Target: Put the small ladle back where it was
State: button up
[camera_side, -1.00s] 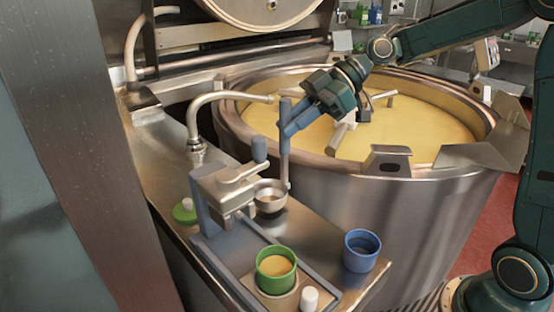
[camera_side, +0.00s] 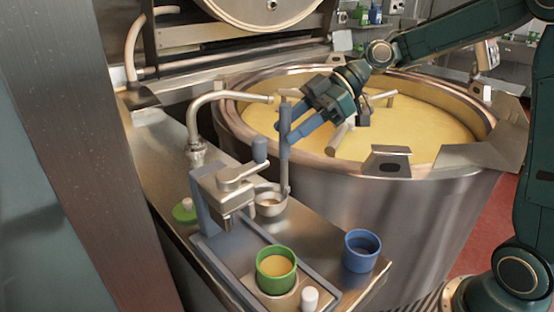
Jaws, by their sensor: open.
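The small ladle (camera_side: 270,203) has a steel bowl and an upright handle with a blue-grey upper part (camera_side: 284,130). It stands upright at the right side of the grey-blue clamp-like stand (camera_side: 228,187) on the steel shelf. Whether the bowl rests on a support is hard to tell. My gripper (camera_side: 291,137) reaches in from the upper right, its two blue fingers spread apart beside the upper handle. The fingers look open, and whether one still touches the handle is unclear.
The large kettle (camera_side: 310,190) of yellow liquid stands behind, with a curved steel pipe (camera_side: 195,120) at its left. A green cup (camera_side: 276,270) with yellow content, a blue cup (camera_side: 361,250), a white cap (camera_side: 310,298) and a green lid with a white knob (camera_side: 185,210) are on the shelf.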

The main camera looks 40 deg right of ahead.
jog(key=v, duration=0.7)
jog(key=shift+d+r, duration=0.2)
jog(key=shift+d, duration=0.05)
jog(key=shift+s+a, duration=0.1)
dwell(0.4)
jog(key=s+d+f+m+h, duration=0.1)
jog(key=s+f+m+h, duration=0.1)
jog(key=s, duration=0.5)
jog(key=s+d+f+m+t+h, duration=0.1)
jog(key=s+f+m+h, duration=0.1)
jog(key=s+m+h, duration=0.3)
jog(key=s+d+f+m+h, duration=0.1)
jog(key=s+f+m+h, duration=0.1)
jog(key=s+m, duration=0.4)
jog(key=s+h, duration=0.1)
jog(key=s, duration=0.2)
jog(key=shift+d+f+m, duration=0.3)
jog(key=shift+d+f, duration=0.05)
jog(key=shift+d, duration=0.05)
